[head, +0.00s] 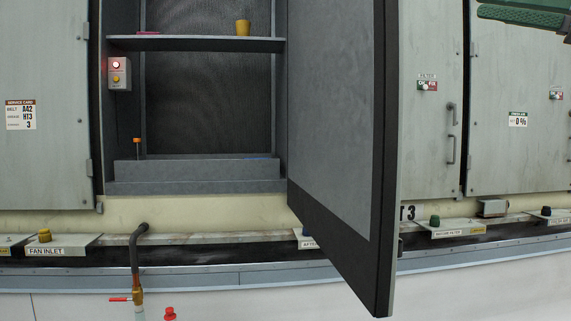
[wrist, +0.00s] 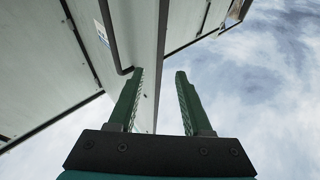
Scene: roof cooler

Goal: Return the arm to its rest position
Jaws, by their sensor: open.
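My gripper (wrist: 158,88) shows in the wrist view with its two green fingers apart and nothing between them. It points up along a pale cabinet panel, with sky to the right. A dark bar handle (wrist: 112,40) is on the panel just left of the left finger; I cannot tell whether they touch. In the head view, only a green part of my arm or gripper shows at the top right corner, in front of the right cabinet; the fingertips cannot be made out there.
An open cabinet door (head: 335,120) swings out towards me at the centre. The open compartment holds a shelf (head: 190,44) with a yellow cup (head: 243,27). Closed doors (head: 432,130) stand right. A pipe with a red-handled valve (head: 136,295) rises at the lower left.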

